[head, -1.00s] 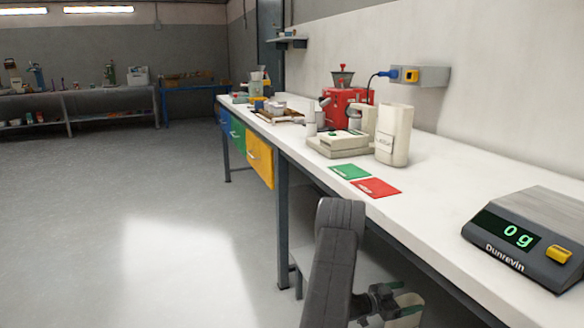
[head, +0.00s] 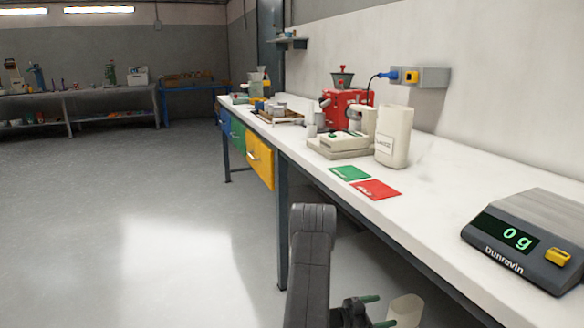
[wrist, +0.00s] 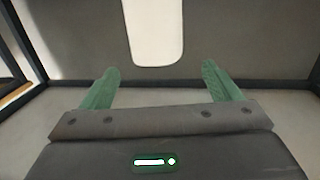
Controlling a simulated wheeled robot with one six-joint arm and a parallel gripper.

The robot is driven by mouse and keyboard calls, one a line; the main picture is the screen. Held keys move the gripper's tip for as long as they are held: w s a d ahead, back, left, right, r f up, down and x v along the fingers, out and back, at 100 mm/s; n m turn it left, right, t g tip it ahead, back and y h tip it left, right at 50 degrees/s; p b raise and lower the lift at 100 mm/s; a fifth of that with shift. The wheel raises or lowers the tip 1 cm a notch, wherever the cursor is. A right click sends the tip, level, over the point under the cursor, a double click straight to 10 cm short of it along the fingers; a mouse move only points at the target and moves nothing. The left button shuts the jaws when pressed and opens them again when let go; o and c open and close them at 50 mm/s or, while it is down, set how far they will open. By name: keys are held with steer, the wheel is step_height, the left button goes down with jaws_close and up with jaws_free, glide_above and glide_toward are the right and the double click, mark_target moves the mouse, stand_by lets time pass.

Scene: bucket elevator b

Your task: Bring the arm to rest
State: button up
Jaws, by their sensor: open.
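My gripper (head: 377,311) is low in the head view, beside the bench and below its top. In the wrist view, its two green fingers (wrist: 161,66) stand wide apart with nothing between them. My dark arm rises in front of the bench's near leg. A pale, rounded object (head: 405,311) shows just right of the fingers in the head view, apart from them. A pale upright shape (wrist: 153,30) appears beyond the fingers in the wrist view; I cannot tell what it is.
The white bench (head: 440,225) runs along the right wall. On it are a grey scale (head: 530,240) reading 0 g, red (head: 376,189) and green (head: 350,173) cards, a beige container (head: 394,137) and a red machine (head: 346,108). The floor (head: 130,220) at left is clear.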

steer(key=a, duration=0.4)
step_height(320, 180, up, 10)
steer(key=p, duration=0.1)
glide_above(403, 308)
steer(key=s+a, duration=0.3)
steer(key=s, duration=0.1)
steer(key=w+a+r+n+t+y+p, duration=0.1)
steer(key=a+r+n+t+y, duration=0.25)
steer(key=a, duration=0.55)
steer(key=w+a+r+n+t+y, duration=0.1)
steer(key=a+r+n+t+y, duration=0.2)
steer(key=a, duration=0.7)
steer(key=w+a+r+n+t+y+p, duration=0.1)
steer(key=a+r+n+t+y, duration=0.15)
steer(key=a+t, duration=0.45)
steer(key=s+a+r+n+y+p, duration=0.1)
steer(key=a+r+p, duration=0.3)
steer(key=r+p, duration=0.7)
steer(key=a+r+n+g+y+p, duration=0.1)
steer(key=a+r+p, duration=0.3)
steer(key=r+p, duration=0.6)
steer(key=shift+s+a+r+n+y+p, duration=0.35)
steer(key=shift+r+n+y, duration=0.05)
steer(key=shift+r, duration=0.35)
